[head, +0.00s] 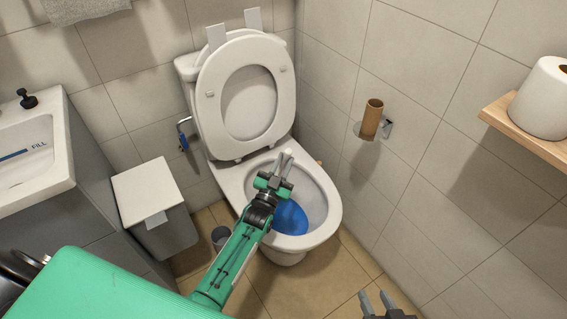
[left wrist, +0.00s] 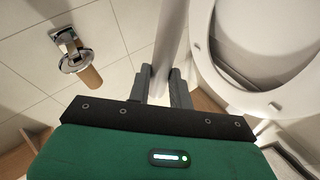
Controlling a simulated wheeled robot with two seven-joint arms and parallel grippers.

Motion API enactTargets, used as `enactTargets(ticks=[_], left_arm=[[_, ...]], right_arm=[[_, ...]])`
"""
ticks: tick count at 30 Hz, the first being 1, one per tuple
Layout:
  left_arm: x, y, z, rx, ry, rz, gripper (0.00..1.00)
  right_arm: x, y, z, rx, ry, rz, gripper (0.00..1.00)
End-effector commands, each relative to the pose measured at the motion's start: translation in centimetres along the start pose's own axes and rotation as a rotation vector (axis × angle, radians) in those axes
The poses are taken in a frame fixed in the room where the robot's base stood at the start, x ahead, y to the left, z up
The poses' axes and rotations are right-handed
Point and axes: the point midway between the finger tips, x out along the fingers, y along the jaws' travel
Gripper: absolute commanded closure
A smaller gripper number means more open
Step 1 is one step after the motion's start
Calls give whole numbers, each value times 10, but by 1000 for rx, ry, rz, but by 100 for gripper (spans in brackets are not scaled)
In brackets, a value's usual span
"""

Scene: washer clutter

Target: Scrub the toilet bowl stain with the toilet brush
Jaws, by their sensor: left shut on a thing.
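The toilet (head: 330,205) stands in the corner with its lid and seat (head: 284,100) raised. Blue water (head: 290,218) lies in the bowl. My left gripper (head: 282,168) is over the bowl. In the left wrist view, my left gripper (left wrist: 166,84) is shut on a pale rod, the toilet brush handle (left wrist: 171,35). The brush head is hidden behind my arm and gripper, so I cannot tell whether it touches the bowl. I cannot make out the stain. My right gripper (head: 376,302) is at the bottom edge, its fingers apart and empty.
A small grey cup-like holder (head: 220,238) stands on the floor left of the toilet. A lidded bin (head: 155,205) and a sink cabinet (head: 90,190) are further left. An empty paper roll (head: 372,120) hangs on the right wall, near a wooden shelf (head: 530,130) with a full roll (head: 543,98).

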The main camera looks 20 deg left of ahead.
Motion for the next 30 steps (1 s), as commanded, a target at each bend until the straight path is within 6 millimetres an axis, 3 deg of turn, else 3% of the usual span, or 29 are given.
enactTargets(ticks=[30], left_arm=[[4, -9, 14, 1, 0, 0, 100]], right_arm=[[5, 2, 9, 0, 0, 0, 64]])
